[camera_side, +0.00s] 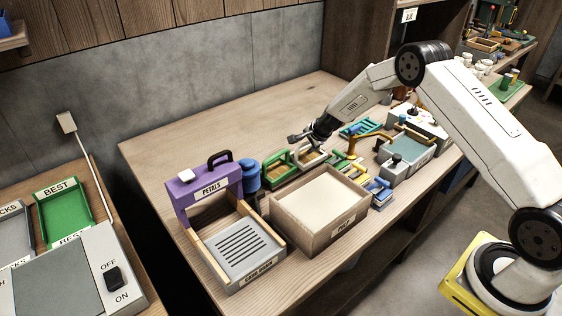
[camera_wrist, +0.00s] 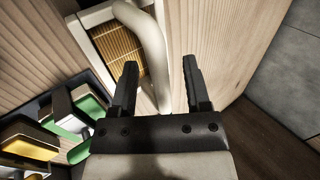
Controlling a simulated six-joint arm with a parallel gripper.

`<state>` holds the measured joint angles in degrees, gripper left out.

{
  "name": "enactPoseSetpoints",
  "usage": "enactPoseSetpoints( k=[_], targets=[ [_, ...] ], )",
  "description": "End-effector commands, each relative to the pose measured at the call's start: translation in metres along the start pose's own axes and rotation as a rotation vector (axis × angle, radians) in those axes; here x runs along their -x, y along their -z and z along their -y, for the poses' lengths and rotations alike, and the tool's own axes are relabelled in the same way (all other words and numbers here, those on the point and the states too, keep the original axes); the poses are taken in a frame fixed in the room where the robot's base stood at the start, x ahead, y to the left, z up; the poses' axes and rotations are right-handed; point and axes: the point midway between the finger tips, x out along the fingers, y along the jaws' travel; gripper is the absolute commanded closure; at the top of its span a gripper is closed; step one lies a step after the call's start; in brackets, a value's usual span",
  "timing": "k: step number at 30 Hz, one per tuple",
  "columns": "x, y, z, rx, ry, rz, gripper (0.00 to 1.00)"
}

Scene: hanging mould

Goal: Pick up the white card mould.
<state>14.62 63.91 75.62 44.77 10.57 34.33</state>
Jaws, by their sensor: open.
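The white card mould (camera_wrist: 95,14) shows in the wrist view as a white frame around a tan ribbed mesh, with a thick white arched handle. In the side view the white mould (camera_side: 309,157) is small and partly hidden by my gripper (camera_side: 299,137). In the wrist view my gripper (camera_wrist: 159,66) is open, with its two dark fingers apart. The lower part of the white handle appears between the fingers, and no grip on it shows. I cannot tell whether the fingers touch it.
A green mould (camera_side: 275,169) stands close left of the white one; blue (camera_side: 358,128) and yellow (camera_side: 353,148) ones are to its right. The pulp vat (camera_side: 343,236) is in front. A purple petals stand (camera_side: 181,193) is at left. The back-left table is clear.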

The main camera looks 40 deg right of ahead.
Motion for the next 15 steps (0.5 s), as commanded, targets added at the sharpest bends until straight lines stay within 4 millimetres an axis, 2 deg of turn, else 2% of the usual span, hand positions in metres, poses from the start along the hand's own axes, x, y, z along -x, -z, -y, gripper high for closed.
enactPoseSetpoints(
  k=[2, 6, 8, 15],
  targets=[
    [0.0001, 0.0, 0.0, 0.0, 0.0, 0.0, 0.39],
    [0.0002, 0.0001, 0.0, 0.0, 0.0, 0.0, 0.83],
    [0.0002, 0.0001, 0.0, 0.0, 0.0, 0.0, 1.0],
    [0.0002, 0.0001, 0.0002, 0.0, 0.0, 0.0, 1.0]
  ],
)
